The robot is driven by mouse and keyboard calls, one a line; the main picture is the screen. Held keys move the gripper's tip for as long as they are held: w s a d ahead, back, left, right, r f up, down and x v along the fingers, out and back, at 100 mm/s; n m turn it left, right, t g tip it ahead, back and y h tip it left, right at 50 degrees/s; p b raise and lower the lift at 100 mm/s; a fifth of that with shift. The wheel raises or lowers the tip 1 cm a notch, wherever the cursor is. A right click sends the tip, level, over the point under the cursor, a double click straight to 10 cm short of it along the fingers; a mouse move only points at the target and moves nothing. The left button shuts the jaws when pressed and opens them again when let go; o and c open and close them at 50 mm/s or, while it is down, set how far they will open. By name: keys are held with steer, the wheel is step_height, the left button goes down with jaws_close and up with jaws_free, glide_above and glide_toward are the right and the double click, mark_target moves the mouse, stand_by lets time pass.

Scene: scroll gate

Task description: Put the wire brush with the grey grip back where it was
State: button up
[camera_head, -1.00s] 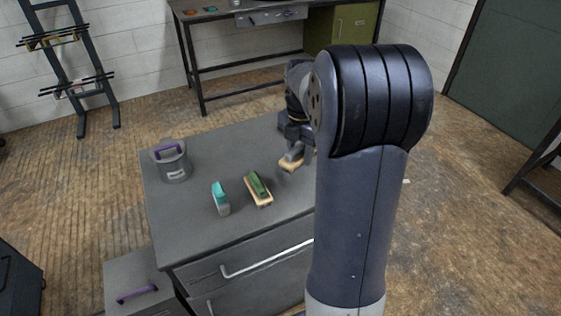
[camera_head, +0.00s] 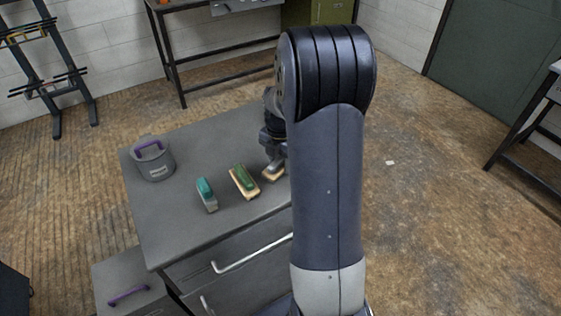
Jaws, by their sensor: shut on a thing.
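The wire brush with the grey grip (camera_head: 274,173) is at the right end of a row of brushes on the grey cabinet top. My gripper (camera_head: 275,163) is shut on its grip from above. The brush is at or just above the cabinet top; I cannot tell if it touches. My arm hides part of the gripper and the cabinet's right side. A brush with a green grip (camera_head: 243,181) lies just left of it. A brush with a teal grip (camera_head: 206,194) lies further left.
A grey canister with a purple handle (camera_head: 153,160) stands at the cabinet top's (camera_head: 170,225) left. A drawer with a white handle (camera_head: 262,253) is below the front edge. A lower grey box with a purple handle (camera_head: 128,295) is at front left. The front left of the top is bare.

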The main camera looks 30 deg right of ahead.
mark_target(280, 157)
steer(key=o, duration=1.2)
steer(key=shift+f, duration=0.15)
step_height(280, 157, up, 12)
steer(key=shift+a+r, duration=0.1)
step_height(280, 157, down, 12)
step_height(280, 157, up, 4)
steer(key=shift+f, duration=0.25)
steer(key=shift+r, duration=0.55)
